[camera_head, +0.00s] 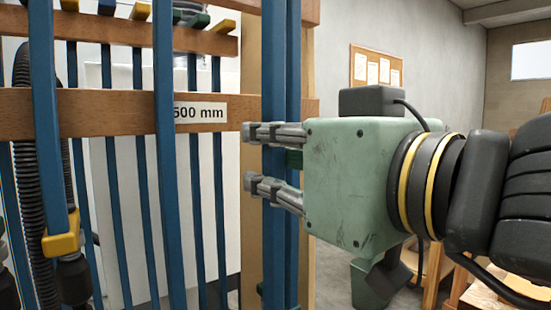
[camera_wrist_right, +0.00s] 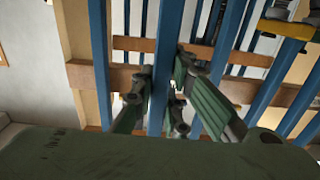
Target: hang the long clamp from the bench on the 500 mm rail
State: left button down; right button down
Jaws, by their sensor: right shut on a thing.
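The wooden rail with the "500 mm" label (camera_head: 198,112) crosses the left half of the head view. My right gripper (camera_head: 262,158) is at the rail's right end, its two fingers level and pointing left. It is shut on the blue bar of the long clamp (camera_head: 292,75), which stands upright; a second blue bar shows right beside it. In the right wrist view the blue bar (camera_wrist_right: 162,65) runs between the fingers (camera_wrist_right: 158,100), in front of the wooden rail (camera_wrist_right: 115,78). The clamp's ends are out of view, and I cannot tell whether it touches the rail. My left gripper is not in view.
Several blue clamps hang along the rack, one with a yellow jaw (camera_head: 62,240) at the left. A higher rail (camera_head: 110,28) carries more clamps. A wooden post (camera_head: 255,215) stands behind the held bar. A notice board (camera_head: 376,68) is on the far wall.

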jog(key=shift+x, duration=0.85)
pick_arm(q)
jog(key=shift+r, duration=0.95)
pick_arm(e)
jog(key=shift+x, duration=1.05)
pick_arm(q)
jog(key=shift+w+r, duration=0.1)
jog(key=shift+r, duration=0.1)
pick_arm(e)
jog(key=shift+w+r, duration=0.1)
jog(key=shift+r, duration=0.1)
